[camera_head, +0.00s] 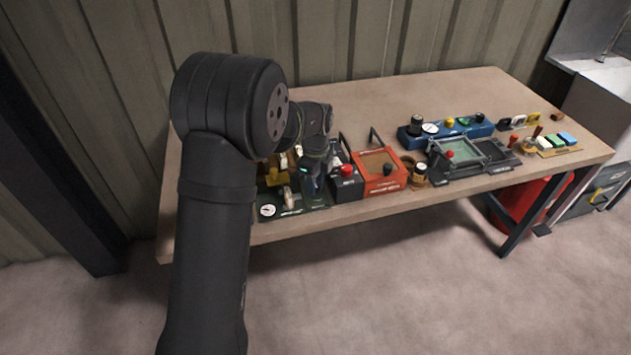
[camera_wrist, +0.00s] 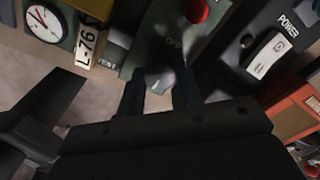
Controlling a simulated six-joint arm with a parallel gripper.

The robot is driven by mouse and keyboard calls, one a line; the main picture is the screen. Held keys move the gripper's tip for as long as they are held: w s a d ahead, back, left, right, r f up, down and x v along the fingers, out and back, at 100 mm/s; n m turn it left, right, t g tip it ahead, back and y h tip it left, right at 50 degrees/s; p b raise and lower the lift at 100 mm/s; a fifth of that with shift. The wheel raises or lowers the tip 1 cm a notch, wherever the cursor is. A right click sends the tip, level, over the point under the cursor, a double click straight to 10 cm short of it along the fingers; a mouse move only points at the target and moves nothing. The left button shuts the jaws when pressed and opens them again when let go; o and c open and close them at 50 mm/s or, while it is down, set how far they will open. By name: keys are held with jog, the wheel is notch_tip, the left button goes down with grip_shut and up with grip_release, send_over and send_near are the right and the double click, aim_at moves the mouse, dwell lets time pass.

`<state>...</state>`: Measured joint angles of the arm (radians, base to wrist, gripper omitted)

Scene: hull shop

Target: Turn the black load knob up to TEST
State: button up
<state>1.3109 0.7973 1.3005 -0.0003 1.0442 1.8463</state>
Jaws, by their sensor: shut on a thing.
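My gripper (camera_head: 313,184) is down at the right part of a dark green panel (camera_head: 318,203) on the bench, at the bench's left end. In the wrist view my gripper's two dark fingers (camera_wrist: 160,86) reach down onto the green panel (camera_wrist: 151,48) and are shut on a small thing. It is blurred and mostly hidden between the fingers; it seems to be the load knob, with a greyish patch showing.
A white gauge (camera_wrist: 43,23) and an L-76 plate (camera_wrist: 84,46) lie left, with a red knob (camera_wrist: 197,11) ahead. Close right is a dark box with a white POWER switch (camera_wrist: 266,55), then an orange box (camera_head: 381,184). A blue box (camera_head: 445,134) stands farther right.

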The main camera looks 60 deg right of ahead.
jog(key=o, duration=1)
jog(key=shift+r, duration=0.1)
notch_tip(320, 180, up, 17)
jog(key=shift+r, duration=0.15)
notch_tip(320, 180, down, 18)
jog(key=shift+r, duration=0.25)
dwell(0.5)
